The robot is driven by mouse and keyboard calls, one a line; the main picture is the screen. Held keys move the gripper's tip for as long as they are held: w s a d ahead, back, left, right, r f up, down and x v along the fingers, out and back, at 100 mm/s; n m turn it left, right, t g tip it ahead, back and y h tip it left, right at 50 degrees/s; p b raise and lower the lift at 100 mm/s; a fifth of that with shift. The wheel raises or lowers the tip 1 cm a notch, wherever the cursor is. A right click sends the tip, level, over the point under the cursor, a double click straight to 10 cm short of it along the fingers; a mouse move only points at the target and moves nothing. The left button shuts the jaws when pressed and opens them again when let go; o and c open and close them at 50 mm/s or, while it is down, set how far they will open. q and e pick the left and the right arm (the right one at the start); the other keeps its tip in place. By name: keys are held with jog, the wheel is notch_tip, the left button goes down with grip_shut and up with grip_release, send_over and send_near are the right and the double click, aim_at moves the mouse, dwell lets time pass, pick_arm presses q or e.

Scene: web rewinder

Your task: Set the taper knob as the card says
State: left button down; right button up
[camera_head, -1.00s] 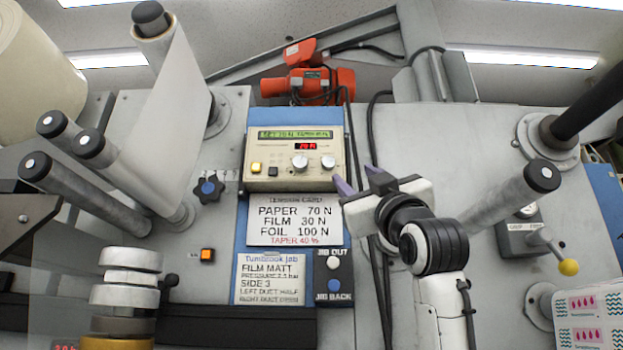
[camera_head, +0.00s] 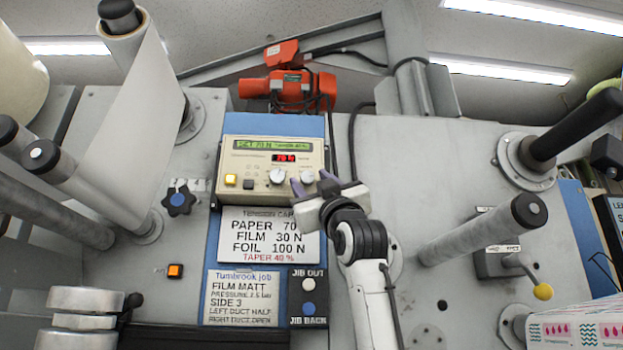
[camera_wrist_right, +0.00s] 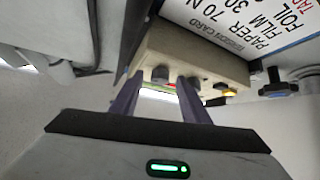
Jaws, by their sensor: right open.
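The left knob (camera_head: 277,176) is clear of my fingers. The right knob (camera_head: 307,177), likely the taper knob, lies between the fingertips of my open right gripper (camera_head: 312,183); contact cannot be told. The right wrist view also shows this knob (camera_wrist_right: 160,73) between the fingers, with the other knob (camera_wrist_right: 192,82) beside one finger. The tension card (camera_head: 268,234) reads paper 70 N, film 30 N, foil 100 N, taper 40 %. The display's taper figure is too small to read surely.
A yellow button (camera_head: 231,179) sits on the box's left. Below the card are the job sheet (camera_head: 241,297) and jib buttons (camera_head: 308,296). A dark cable (camera_head: 352,140) runs down beside the box. A roller (camera_head: 480,230) juts out at right.

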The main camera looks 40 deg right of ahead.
jog(key=c, duration=1.1)
pick_arm(q)
jog(key=shift+w+f, duration=0.1)
pick_arm(e)
jog(key=shift+o, duration=0.2)
jog(key=shift+w+a+m+g+h, duration=0.15)
jog(key=shift+m+g+h, duration=0.35)
jog(key=shift+m+h, duration=1.15)
jog(key=o, duration=1.1)
jog(key=shift+f, duration=0.1)
jog(key=shift+c, duration=0.2)
pick_arm(q)
jog(key=shift+f, duration=0.1)
